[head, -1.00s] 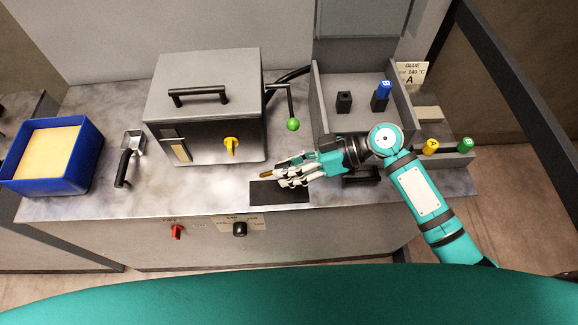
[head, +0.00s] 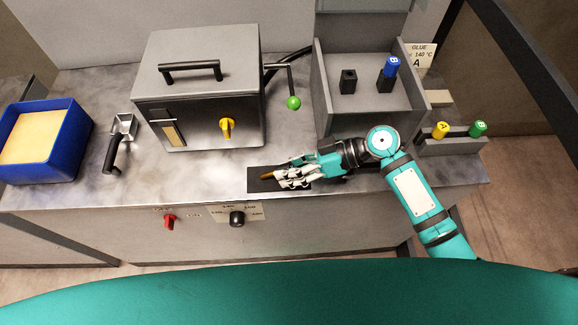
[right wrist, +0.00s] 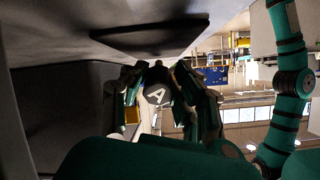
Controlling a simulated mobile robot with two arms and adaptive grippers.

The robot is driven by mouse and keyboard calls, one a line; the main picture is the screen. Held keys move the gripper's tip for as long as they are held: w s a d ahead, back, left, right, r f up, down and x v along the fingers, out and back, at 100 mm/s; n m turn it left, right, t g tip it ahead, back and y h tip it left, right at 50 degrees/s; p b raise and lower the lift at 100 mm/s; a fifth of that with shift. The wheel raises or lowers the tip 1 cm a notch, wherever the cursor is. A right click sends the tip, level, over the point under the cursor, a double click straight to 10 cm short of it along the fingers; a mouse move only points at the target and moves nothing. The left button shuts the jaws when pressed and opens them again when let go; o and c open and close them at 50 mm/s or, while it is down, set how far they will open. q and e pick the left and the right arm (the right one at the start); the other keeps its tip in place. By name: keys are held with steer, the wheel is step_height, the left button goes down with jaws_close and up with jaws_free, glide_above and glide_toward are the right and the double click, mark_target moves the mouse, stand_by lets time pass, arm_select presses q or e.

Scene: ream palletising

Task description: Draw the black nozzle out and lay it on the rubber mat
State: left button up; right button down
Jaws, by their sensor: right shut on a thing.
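My right gripper (head: 285,180) is shut on the black nozzle, over the dark rubber mat (head: 256,186) at the bench's front edge. The brass-coloured tip (head: 267,177) of the nozzle sticks out to the left of the fingers. In the right wrist view the nozzle's black end (right wrist: 158,94) shows a white letter A between the fingers. The dark mat (right wrist: 150,36) shows above it there. I cannot tell whether the nozzle touches the mat. The fingers hide most of the nozzle. My left gripper is not in view.
A grey box (head: 200,85) with a yellow knob stands left of the mat, near a green-balled lever (head: 293,102). A grey open bin (head: 365,108) holds black sockets and a blue-capped nozzle (head: 389,72). Yellow (head: 440,130) and green (head: 478,128) capped pieces stand at the right.

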steer(key=shift+f, duration=0.1)
steer(key=c, duration=0.9)
jaws_free()
steer(key=shift+c, duration=0.2)
steer(key=v, duration=1.2)
steer(key=shift+s+f, duration=0.1)
